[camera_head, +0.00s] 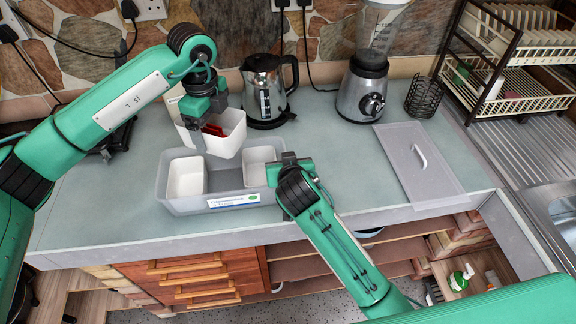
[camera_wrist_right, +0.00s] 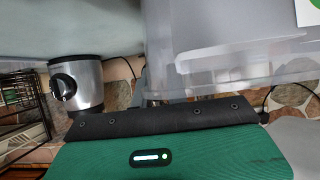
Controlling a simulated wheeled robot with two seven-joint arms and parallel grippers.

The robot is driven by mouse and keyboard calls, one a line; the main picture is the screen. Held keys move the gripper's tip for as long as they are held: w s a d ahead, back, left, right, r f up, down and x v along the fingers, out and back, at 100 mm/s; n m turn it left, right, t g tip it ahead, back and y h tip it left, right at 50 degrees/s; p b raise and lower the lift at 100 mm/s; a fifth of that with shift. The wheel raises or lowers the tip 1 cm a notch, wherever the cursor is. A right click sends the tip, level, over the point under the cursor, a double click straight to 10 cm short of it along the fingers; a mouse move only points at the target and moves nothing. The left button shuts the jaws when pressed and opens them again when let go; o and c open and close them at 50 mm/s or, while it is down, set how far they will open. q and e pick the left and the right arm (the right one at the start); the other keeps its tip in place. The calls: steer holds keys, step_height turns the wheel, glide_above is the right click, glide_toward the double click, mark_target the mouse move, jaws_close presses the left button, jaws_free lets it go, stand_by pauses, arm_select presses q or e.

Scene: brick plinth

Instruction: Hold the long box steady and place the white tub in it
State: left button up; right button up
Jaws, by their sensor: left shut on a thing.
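The long box (camera_head: 225,206), translucent grey with a label on its front, stands on the counter. Two white tubs sit in it, one at the left (camera_head: 186,178) and one at the right (camera_head: 259,163), with a gap between. My left gripper (camera_head: 203,118) is shut on another white tub (camera_head: 229,142), held tilted above the back of the box; something red shows in it. My right gripper (camera_head: 282,172) is at the right end of the box; its fingertips are hidden. In the right wrist view the box wall (camera_wrist_right: 230,75) is close in front of the gripper.
A kettle (camera_head: 265,90) stands behind the box, and a blender (camera_head: 364,92) is to its right. A grey lid with a handle (camera_head: 412,178) lies on the counter at the right. A wire cup (camera_head: 421,97) and dish rack (camera_head: 520,85) are beyond. The box is near the counter's front edge.

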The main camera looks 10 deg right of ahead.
steer(key=shift+w+f, duration=0.25)
steer(key=shift+w, duration=0.2)
jaws_close()
arm_select(q)
steer(key=m, duration=0.2)
steer(key=f+m, duration=0.1)
steer(key=m, duration=0.2)
steer(key=shift+m, duration=0.3)
steer(key=m, duration=0.3)
steer(key=f+m, duration=0.1)
steer(key=m, duration=0.2)
steer(key=shift+f, duration=0.15)
step_height(320, 180, down, 10)
